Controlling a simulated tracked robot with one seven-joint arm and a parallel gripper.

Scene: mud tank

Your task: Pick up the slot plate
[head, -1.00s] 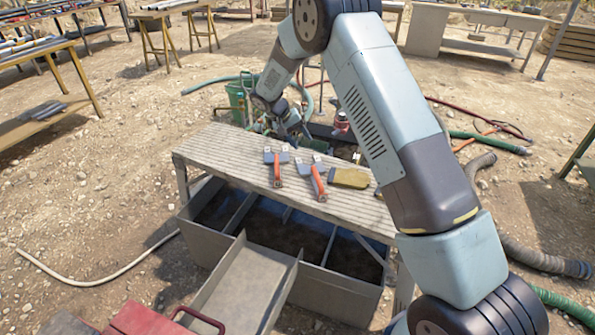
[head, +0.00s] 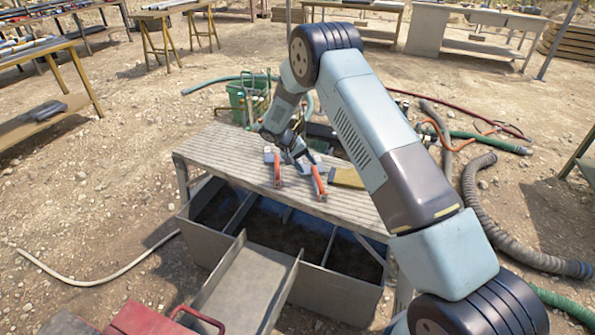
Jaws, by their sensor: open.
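I cannot make out for certain which thing is the slot plate. Two tools with orange-red handles and grey-blue heads lie on the ribbed bench top (head: 225,160): a left tool (head: 277,172) and a right tool (head: 318,183). A yellow-brown block (head: 345,178) lies to their right, partly behind my arm. My gripper (head: 303,160) is over the far part of the bench, close to the heads of the two tools. It is open and appears empty. It hides part of the right tool's head, and I cannot tell whether it touches anything.
A divided tank (head: 335,287) of dark mud stands under the bench, with a grey chute (head: 245,290) in front. A thick corrugated hose (head: 480,215) runs at right. The bench's left end is clear.

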